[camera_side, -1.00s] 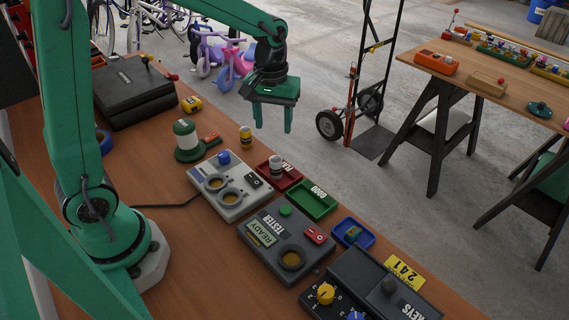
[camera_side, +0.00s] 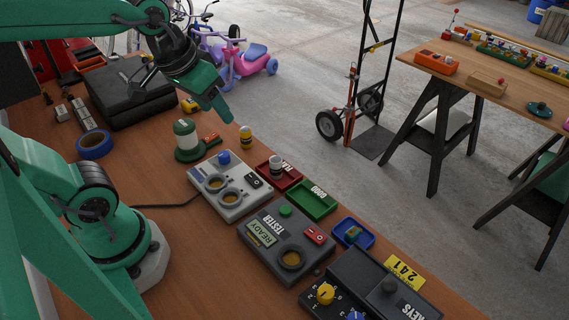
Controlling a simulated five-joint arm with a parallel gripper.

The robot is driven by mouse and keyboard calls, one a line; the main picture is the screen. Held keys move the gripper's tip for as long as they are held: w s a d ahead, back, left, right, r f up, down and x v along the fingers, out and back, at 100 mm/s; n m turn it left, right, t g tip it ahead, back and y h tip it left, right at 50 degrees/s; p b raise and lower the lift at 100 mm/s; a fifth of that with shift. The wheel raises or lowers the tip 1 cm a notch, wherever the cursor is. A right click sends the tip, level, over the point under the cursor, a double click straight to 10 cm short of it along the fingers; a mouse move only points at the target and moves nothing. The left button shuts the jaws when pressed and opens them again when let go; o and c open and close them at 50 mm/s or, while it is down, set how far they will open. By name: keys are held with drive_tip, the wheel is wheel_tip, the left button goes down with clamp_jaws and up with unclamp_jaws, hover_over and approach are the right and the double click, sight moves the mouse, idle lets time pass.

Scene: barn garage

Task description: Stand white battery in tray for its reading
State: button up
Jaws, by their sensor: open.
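A white battery (camera_side: 276,168) with a dark band stands upright at the red tray (camera_side: 289,181), whose label is partly hidden by it. The green tray (camera_side: 316,206), labelled GOOD, lies beside the red one. The dark tester (camera_side: 270,260) shows READY on its display, and its round well (camera_side: 291,259) looks empty. My gripper (camera_side: 224,113) is open and empty, tilted, up and to the left of the white battery and apart from it. One finger mostly hides the other.
A yellow battery (camera_side: 246,138) stands near the bench's far edge. Bare wood lies at front left.

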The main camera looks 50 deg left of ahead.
drive_tip(key=shift+s+m+t, duration=0.5)
drive_tip(key=shift+s+m, duration=0.2)
drive_tip(key=shift+s, duration=0.95)
